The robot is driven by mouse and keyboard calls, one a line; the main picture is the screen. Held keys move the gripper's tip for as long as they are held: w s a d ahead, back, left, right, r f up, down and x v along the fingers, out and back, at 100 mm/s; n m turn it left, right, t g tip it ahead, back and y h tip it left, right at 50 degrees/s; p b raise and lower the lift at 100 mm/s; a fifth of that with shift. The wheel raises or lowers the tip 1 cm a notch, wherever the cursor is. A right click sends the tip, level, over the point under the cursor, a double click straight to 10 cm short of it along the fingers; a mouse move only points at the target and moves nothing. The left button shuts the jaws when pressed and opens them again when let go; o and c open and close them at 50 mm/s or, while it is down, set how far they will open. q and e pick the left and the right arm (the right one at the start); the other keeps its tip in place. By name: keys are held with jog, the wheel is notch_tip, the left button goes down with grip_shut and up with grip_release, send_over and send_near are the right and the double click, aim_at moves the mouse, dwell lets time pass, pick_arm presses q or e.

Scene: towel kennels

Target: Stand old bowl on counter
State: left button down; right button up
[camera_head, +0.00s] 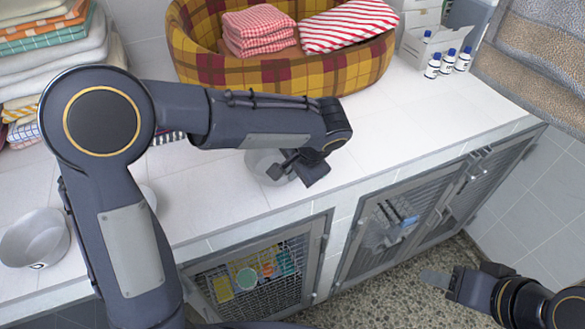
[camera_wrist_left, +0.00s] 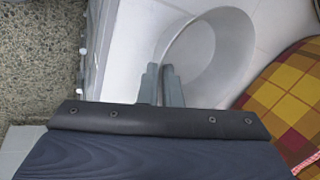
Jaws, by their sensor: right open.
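A plain grey bowl (camera_head: 262,168) is at the white counter (camera_head: 235,205), partly hidden by my left gripper (camera_head: 296,178). In the left wrist view the bowl (camera_wrist_left: 215,50) shows its round opening. The two fingers of my left gripper (camera_wrist_left: 161,82) are close together on either side of its near wall, one inside and one outside. I cannot tell whether the bowl's base touches the counter. My right gripper (camera_head: 440,280) is open and empty above the speckled floor, at the lower right.
Another grey bowl (camera_head: 38,236) tilts at the counter's left, and a pale edge (camera_head: 149,196) shows behind my left arm. A plaid basket (camera_head: 280,72) with towels stands behind. White bottles (camera_head: 447,62) stand at right. Wire-mesh kennel doors (camera_head: 262,275) are below the counter.

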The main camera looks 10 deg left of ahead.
pick_arm(q)
jog(key=shift+f, duration=0.1)
jog(key=c, duration=1.6)
grip_release()
